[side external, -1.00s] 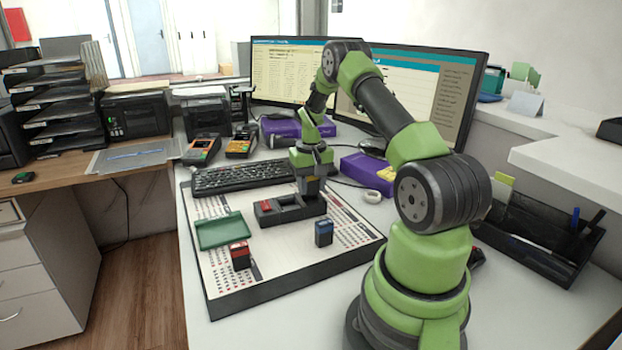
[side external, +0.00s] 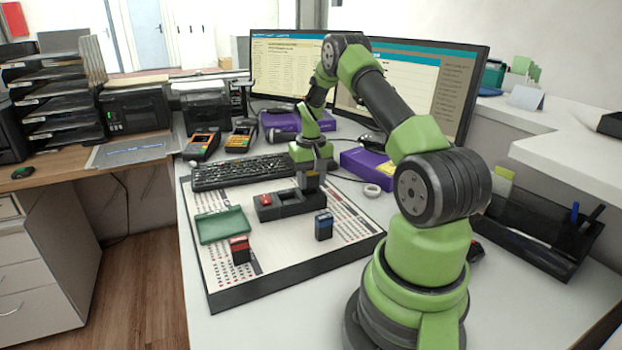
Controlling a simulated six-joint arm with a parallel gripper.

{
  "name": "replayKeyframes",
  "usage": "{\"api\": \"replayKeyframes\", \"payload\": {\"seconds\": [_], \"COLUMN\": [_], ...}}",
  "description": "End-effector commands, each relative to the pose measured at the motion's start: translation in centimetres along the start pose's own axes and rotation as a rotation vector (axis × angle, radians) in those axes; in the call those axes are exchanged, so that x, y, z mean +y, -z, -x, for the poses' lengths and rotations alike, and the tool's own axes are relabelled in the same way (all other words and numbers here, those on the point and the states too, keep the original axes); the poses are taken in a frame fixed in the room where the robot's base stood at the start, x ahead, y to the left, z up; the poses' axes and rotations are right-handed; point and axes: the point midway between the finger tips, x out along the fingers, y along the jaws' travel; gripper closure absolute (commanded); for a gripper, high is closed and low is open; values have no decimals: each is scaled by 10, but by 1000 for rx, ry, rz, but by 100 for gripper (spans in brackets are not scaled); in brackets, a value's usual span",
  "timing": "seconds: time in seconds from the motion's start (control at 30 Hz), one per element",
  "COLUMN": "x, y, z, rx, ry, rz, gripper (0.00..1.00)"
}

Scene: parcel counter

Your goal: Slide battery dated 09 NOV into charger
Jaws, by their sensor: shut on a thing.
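The charger (side external: 290,205) is a dark block on the white printed board, with a red-topped piece in its left part. My gripper (side external: 310,188) points down over the charger's right part. It is shut on a dark piece, probably a battery, mostly hidden by the fingers. I cannot tell how deep the piece sits in the charger. A red-topped battery (side external: 240,250) stands upright on the board in front of the green tray. A blue-topped battery (side external: 323,227) stands upright to the right, in front of the charger. No date is readable on any battery.
The empty-looking green tray (side external: 222,226) lies left of the charger on the board (side external: 285,262). A keyboard (side external: 240,172) is close behind. A purple box (side external: 366,163) and a tape roll (side external: 372,190) lie to the right. The board's front is clear.

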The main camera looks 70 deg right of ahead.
Motion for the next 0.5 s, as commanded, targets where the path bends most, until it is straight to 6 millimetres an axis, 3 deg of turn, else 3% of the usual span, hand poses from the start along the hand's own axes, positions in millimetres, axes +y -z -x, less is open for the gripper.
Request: {"api": "replayKeyframes", "payload": {"seconds": [0.5], "x": [0], "y": [0], "z": [-8], "rx": [1], "ry": [0], "rz": [0], "gripper": [88]}}
